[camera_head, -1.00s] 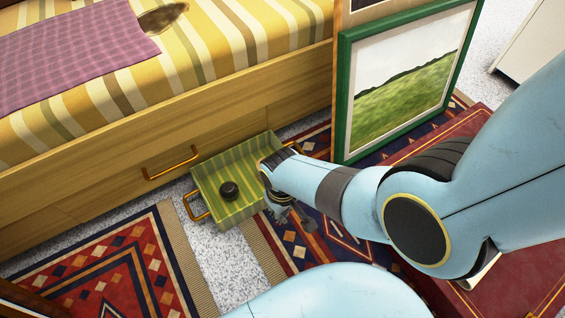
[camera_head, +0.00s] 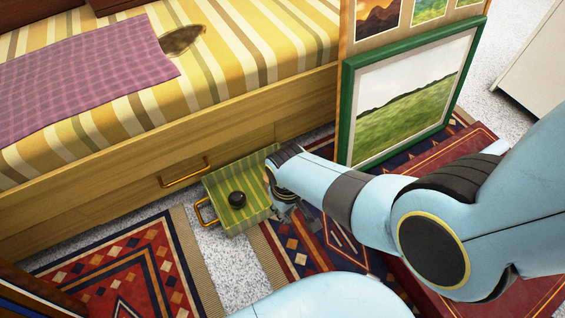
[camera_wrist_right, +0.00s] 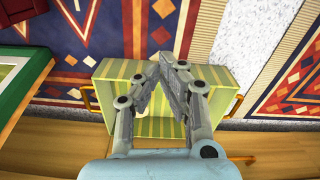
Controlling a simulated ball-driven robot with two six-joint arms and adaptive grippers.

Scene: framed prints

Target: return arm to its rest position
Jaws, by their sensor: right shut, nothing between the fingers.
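My right arm comes in from the right in the head view, and its gripper (camera_head: 300,215) hangs beside the right side of a green striped tray (camera_head: 222,190). In the right wrist view the gripper's two fingers (camera_wrist_right: 167,60) meet at their tips with nothing between them. They cover the middle of the tray (camera_wrist_right: 112,70) in that view. A small dark round object (camera_head: 237,199) lies inside the tray, apart from the gripper. My left gripper is out of view.
A wooden bed base with a gold drawer handle (camera_head: 186,173) stands behind the tray. A green-framed landscape print (camera_head: 412,95) leans upright behind my right arm. Patterned rugs (camera_head: 130,265) cover much of the grey floor. A white cabinet (camera_head: 532,65) stands at the far right.

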